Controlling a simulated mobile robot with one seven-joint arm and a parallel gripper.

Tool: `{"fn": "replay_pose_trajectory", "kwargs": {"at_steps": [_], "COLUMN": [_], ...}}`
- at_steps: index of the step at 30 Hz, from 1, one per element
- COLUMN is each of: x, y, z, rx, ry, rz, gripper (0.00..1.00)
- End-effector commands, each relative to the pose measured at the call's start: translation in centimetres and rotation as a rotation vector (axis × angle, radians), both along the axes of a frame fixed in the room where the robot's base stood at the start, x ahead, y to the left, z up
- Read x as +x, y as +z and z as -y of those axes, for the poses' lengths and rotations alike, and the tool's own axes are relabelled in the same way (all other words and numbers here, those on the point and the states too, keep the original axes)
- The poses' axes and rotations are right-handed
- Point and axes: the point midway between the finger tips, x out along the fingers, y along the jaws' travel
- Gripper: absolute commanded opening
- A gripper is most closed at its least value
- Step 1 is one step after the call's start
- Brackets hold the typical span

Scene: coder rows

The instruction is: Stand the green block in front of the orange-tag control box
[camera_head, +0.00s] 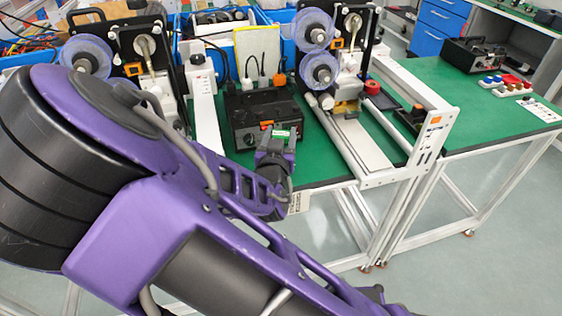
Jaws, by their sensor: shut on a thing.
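The orange-tag control box (256,106) is a black box on the green-topped table, near the picture's middle, with a small orange tag on its front. My gripper (276,143) is in front of this box, low over the table's front part, and hides the lower right of the box's front. It is shut on the green block (283,134), of which only a small bright green piece with a pale edge shows at the fingertips. The rest of the block is hidden by the gripper. I cannot tell whether the block touches the table.
A white rail frame (365,145) with reels stands right of the box. Another reel machine (88,55) stands at left. Blue bins (212,45) are behind. The right table (468,105) holds a black case (473,54) and small coloured parts (507,85). My purple arm covers the lower left.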

Motion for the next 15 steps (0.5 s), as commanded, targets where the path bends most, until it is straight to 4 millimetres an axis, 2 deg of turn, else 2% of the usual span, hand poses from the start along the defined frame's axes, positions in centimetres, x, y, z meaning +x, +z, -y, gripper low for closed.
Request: {"fn": "replay_pose_trajectory", "kwargs": {"at_steps": [2, 9, 15], "x": [-0.1, -0.2, -0.2], "y": [-0.5, -4.5, -6.3], "z": [-0.3, -0.3, -0.3], "rx": [-0.003, -0.006, -0.003], "ry": [0.000, 0.000, -0.001], "rz": [0.002, 0.002, 0.003], "gripper": [0.03, 0.03, 0.03]}}
